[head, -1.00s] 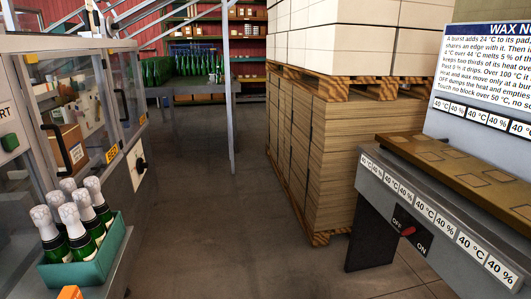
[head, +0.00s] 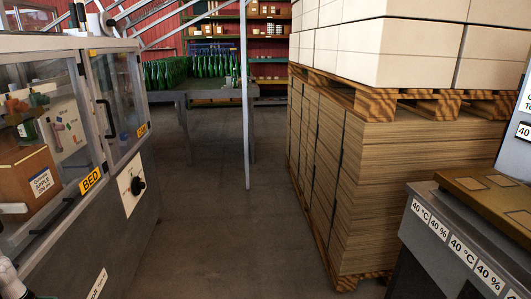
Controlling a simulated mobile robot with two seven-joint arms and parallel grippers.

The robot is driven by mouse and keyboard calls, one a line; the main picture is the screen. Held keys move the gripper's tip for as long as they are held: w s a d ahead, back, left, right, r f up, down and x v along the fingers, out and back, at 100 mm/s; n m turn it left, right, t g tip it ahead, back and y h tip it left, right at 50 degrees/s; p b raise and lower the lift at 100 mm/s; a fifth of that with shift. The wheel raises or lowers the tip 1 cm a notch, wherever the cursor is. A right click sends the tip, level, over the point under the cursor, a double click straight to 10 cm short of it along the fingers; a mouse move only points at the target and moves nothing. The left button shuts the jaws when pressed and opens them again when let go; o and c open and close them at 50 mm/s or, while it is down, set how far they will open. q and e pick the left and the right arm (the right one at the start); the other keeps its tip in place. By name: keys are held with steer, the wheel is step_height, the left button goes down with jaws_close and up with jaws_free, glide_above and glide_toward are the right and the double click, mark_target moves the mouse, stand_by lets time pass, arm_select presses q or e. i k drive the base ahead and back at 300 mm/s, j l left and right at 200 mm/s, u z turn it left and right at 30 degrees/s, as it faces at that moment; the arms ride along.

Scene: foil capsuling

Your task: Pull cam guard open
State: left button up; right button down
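The machine (head: 110,235) stands along the left side, with clear framed guard doors on its front. The nearer guard (head: 50,130) looks shut, with a dark handle low on its frame. The farther guard (head: 113,95) also looks shut and has a black upright handle (head: 107,120). Yellow tags sit under them; the nearer tag (head: 91,180) reads BED and the farther one (head: 142,129) is too small to read surely. I cannot tell which guard is the cam guard.
Stacked cardboard (head: 400,190) on pallets fills the right, with a grey bench (head: 440,245) at the near right. Green bottles (head: 185,70) stand on a table behind. The aisle floor (head: 225,210) is clear.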

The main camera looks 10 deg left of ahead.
mark_target(86, 54)
steer(key=i, duration=1.25)
